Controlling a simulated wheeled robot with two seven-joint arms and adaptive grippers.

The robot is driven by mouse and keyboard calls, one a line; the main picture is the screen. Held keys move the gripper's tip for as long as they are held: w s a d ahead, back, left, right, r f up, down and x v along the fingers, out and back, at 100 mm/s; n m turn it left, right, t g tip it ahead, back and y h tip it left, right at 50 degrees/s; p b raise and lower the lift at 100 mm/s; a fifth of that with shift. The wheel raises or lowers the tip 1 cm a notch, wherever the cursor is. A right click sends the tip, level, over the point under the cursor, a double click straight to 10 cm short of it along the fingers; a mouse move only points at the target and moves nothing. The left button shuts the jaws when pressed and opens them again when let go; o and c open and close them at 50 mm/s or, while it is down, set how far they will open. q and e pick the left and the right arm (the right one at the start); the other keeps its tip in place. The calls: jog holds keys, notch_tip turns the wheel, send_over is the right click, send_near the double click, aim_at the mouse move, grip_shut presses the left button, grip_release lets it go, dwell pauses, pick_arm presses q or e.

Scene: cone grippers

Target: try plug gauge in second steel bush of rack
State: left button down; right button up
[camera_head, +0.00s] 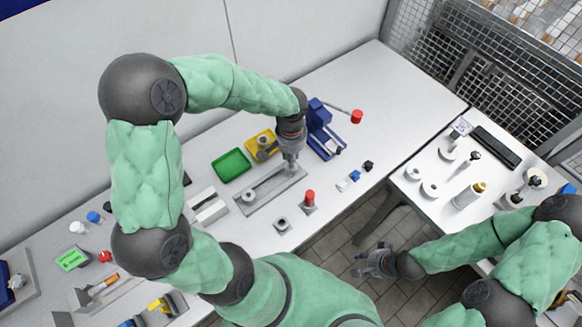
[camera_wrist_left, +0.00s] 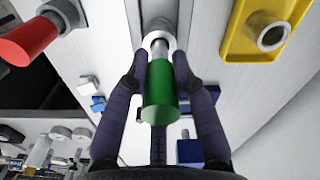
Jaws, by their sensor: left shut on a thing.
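My left gripper (camera_head: 290,163) is shut on the plug gauge, with its fingers on both sides of the green handle (camera_wrist_left: 158,95). The gauge's steel pin (camera_wrist_left: 159,48) points at a steel bush (camera_wrist_left: 154,27) in the wrist view. The tip overlaps the bush's opening; I cannot tell how deep it is. In the head view the grey rack (camera_head: 268,190) lies under this gripper, which is over its right end. Another bush (camera_head: 249,196) shows at the rack's left end. My right gripper (camera_head: 362,264) looks open and empty, off the table.
A yellow tray (camera_head: 256,147) with a metal ring part and a green tray (camera_head: 231,165) lie behind the rack. A blue fixture (camera_head: 322,128) stands to the right. A red-topped post (camera_head: 309,199) and a small block (camera_head: 282,225) are in front.

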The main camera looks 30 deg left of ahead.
pick_arm(q)
jog(key=shift+r+p, duration=0.5)
jog(key=shift+r, duration=0.25)
jog(key=shift+r+p, duration=1.85)
jog(key=shift+r, duration=0.6)
